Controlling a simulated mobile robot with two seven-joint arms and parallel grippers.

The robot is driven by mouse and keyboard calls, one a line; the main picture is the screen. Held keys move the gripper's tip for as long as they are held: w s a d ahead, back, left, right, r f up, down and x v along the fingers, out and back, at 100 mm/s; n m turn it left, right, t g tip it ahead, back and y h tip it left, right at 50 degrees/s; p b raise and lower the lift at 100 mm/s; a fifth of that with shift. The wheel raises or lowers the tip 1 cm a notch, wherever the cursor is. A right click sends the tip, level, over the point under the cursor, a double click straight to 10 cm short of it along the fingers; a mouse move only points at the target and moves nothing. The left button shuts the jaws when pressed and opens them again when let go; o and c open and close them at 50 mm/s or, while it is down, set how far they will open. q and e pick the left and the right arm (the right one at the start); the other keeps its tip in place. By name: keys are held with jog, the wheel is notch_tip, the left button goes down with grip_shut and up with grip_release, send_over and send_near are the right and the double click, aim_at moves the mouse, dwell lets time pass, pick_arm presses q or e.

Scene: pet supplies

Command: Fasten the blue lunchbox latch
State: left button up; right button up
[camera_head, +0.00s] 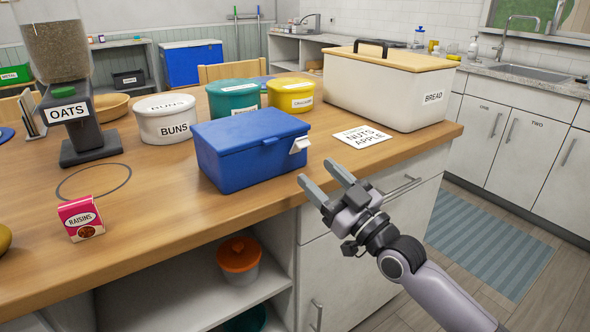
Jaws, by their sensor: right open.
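The blue lunchbox (250,158) sits on the wooden counter with its lid down. My right gripper (326,180) is open and empty. In the picture it is just below and to the right of the latch, by the counter's front edge, apart from the lunchbox. My left gripper is not in view.
A white card (362,137) lies right of the lunchbox, before the bread box (388,88). The buns tub (168,118), a teal tub (233,98) and a yellow tub (291,94) stand behind. A raisins box (81,218) stands front left. Bare counter (170,210) lies between.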

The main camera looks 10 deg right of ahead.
aim_at(300, 148)
jog(key=shift+w+a+r+m+t+h, duration=0.15)
jog(key=shift+w+r+m, duration=0.35)
jog(key=shift+w, duration=0.5)
jog(key=shift+w+a+r+m+t+h, duration=0.1)
jog(key=shift+w+r+m+t+h, duration=0.2)
jog(key=shift+w+m, duration=0.5)
jog(key=shift+w+a+r+m+t+h, duration=0.15)
jog(key=shift+w+r+m, duration=0.2)
jog(key=shift+w, duration=0.85)
jog(key=shift+d, duration=0.1)
jog(key=shift+c, duration=0.3)
jog(key=c, duration=1)
